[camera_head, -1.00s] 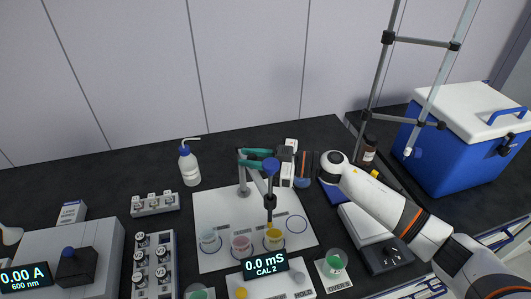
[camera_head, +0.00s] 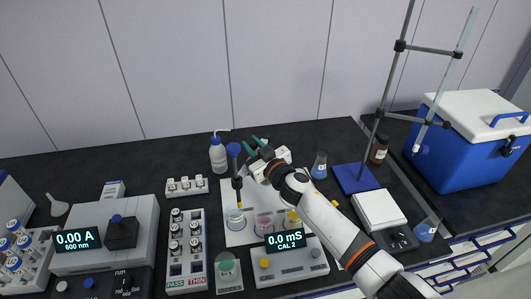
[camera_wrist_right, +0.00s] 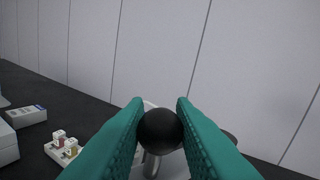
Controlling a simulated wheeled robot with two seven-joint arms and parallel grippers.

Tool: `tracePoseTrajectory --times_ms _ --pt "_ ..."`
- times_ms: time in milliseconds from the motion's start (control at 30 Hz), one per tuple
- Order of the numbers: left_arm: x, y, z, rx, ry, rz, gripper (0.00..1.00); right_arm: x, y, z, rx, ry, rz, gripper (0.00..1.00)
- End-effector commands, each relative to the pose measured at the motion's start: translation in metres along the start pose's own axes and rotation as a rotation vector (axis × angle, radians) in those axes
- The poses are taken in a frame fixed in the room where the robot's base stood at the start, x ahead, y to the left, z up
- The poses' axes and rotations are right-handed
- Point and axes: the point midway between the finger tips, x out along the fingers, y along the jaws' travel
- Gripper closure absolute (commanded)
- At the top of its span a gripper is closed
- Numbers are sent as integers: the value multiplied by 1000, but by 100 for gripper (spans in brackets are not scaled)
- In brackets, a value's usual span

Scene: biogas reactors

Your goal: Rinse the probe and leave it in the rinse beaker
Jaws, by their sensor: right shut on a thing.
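The probe (camera_head: 238,184) hangs upright, with a blue cap, a dark body and a yellowish tip. Its tip is over the clear beaker (camera_head: 235,222) at the left of the white mat; I cannot tell whether it dips below the rim. A beaker of pink liquid (camera_head: 264,224) and one of yellow liquid (camera_head: 292,219) stand to the right. My right gripper (camera_head: 252,146), with teal fingers, is beside the probe's cap. In the right wrist view it is shut on a black round knob (camera_wrist_right: 160,130) with metal below; the probe's stand is largely hidden. My left gripper is out of view.
A wash bottle (camera_head: 218,155) stands behind the mat. The meter (camera_head: 290,258) reading "0.0 mS CAL 2" is in front. A vial rack (camera_head: 185,245) is left, a blue flask (camera_head: 319,167) and a burette stand (camera_head: 356,179) right.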

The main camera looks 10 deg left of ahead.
Motion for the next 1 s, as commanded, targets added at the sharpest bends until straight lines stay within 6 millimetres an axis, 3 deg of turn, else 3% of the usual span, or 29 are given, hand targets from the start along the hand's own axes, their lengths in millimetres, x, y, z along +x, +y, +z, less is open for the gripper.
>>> tracePoseTrajectory --times_ms 700,733,833,1000 --pt "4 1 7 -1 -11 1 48 8 5 3 2 9 -72 100" --pt "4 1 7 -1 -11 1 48 8 5 3 2 9 -72 74" --pt "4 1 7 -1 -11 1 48 8 5 3 2 10 -72 57" --pt "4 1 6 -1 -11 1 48 8 4 2 2 11 -73 57"
